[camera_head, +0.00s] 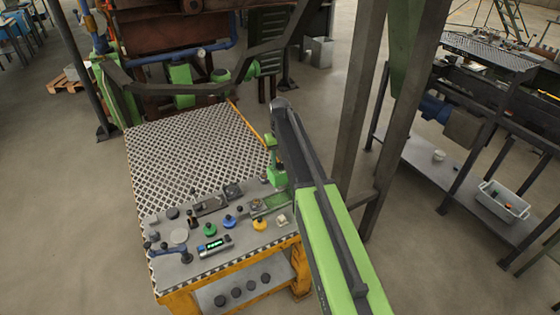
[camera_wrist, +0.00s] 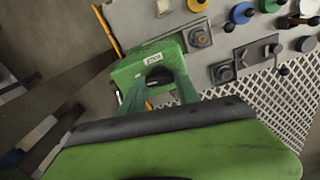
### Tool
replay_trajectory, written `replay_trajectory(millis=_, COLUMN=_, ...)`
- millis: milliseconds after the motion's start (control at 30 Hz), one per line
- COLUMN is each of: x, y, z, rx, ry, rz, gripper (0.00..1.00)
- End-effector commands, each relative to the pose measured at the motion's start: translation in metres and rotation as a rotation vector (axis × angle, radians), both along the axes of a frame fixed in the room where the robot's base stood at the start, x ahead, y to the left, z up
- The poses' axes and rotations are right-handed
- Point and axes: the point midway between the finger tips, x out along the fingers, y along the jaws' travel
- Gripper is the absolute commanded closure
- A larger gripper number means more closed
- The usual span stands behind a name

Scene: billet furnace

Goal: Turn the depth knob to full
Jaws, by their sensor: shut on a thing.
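My gripper (camera_head: 278,178) is at the right edge of the control panel (camera_head: 165,220), low over it. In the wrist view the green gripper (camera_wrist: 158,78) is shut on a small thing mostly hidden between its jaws. I cannot make out whether that thing is the depth knob. No readable label marks which control is the depth knob. A green knob (camera_head: 210,229), a blue knob (camera_head: 230,221) and a yellow knob (camera_head: 259,225) stand apart from the gripper. A dark round knob on a square base (camera_wrist: 200,38) shows close to the gripper in the wrist view.
A small display with green digits (camera_head: 214,246) sits at the panel's front. A patterned metal plate (camera_head: 190,145) lies behind the controls. A dark steel post (camera_head: 365,120) rises right of my arm. A shelf with a grey bin (camera_head: 503,200) stands farther right.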

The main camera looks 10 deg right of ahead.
Motion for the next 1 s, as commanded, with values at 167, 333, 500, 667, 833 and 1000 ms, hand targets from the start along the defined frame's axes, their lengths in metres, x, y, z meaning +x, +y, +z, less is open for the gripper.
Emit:
replay_trajectory(millis=167, x=-0.0020, y=-0.0001, z=-0.0005, rx=0.000, ry=0.006, rz=0.091, gripper=1.00)
replay_trajectory(millis=333, x=-0.0022, y=-0.0001, z=-0.0005, rx=0.000, ry=0.006, rz=0.147, gripper=1.00)
replay_trajectory(millis=500, x=-0.0023, y=-0.0003, z=-0.0005, rx=0.001, ry=0.006, rz=0.172, gripper=1.00)
replay_trajectory(millis=667, x=-0.0023, y=-0.0003, z=-0.0005, rx=0.001, ry=0.006, rz=0.178, gripper=1.00)
replay_trajectory(millis=833, x=-0.0023, y=-0.0004, z=-0.0005, rx=0.001, ry=0.006, rz=0.178, gripper=1.00)
replay_trajectory(millis=1000, x=-0.0022, y=-0.0003, z=-0.0005, rx=0.001, ry=0.006, rz=0.177, gripper=0.51)
